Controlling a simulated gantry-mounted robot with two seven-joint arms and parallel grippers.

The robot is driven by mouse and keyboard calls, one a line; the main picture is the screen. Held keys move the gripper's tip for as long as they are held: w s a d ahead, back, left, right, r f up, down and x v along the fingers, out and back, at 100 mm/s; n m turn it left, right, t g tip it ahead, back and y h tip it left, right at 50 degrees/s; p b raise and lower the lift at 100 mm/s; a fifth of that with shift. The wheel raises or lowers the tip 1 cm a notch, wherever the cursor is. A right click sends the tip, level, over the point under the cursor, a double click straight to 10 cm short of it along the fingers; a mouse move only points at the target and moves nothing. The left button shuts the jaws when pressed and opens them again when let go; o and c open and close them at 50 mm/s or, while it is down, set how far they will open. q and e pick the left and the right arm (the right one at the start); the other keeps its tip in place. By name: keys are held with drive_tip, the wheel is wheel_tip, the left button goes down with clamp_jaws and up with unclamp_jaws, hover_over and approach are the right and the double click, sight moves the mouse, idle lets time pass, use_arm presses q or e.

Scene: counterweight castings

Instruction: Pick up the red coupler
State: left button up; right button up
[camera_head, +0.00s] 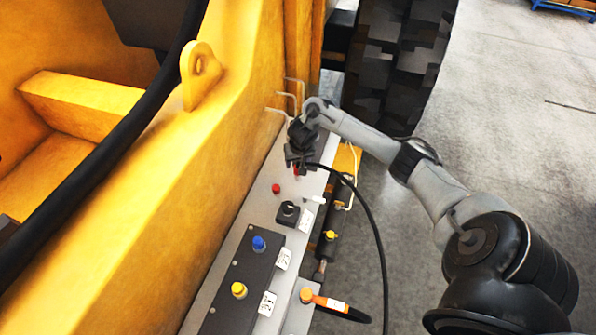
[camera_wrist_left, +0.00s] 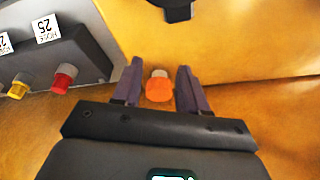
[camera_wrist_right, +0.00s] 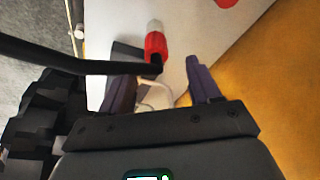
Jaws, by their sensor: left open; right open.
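In the right wrist view a red coupler (camera_wrist_right: 155,45) with a pale tip sits at the end of a black hose, just beyond the fingertips. In the head view only a sliver of red (camera_head: 296,171) shows beneath my right gripper (camera_head: 299,158). My right gripper is open, its fingers apart in the right wrist view (camera_wrist_right: 160,80), with nothing held. My left gripper (camera_wrist_left: 156,82) is open in the left wrist view and outside the head view. An orange fitting with a pale end (camera_wrist_left: 158,89) appears between its fingers; contact cannot be told.
A grey ledge (camera_head: 262,207) carries a red cap (camera_head: 276,188), a black box (camera_head: 288,214) and a dark panel with blue (camera_head: 258,243) and yellow (camera_head: 239,290) fittings. The black hose (camera_head: 375,225) loops right. A yellow wall (camera_head: 215,140) borders the ledge.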

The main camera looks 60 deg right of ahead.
drive_tip(key=shift+d+b+x, duration=0.2)
drive_tip(key=shift+b+x, duration=0.5)
drive_tip(key=shift+x, duration=1.9)
drive_tip(key=shift+s, duration=0.15)
clamp_jaws()
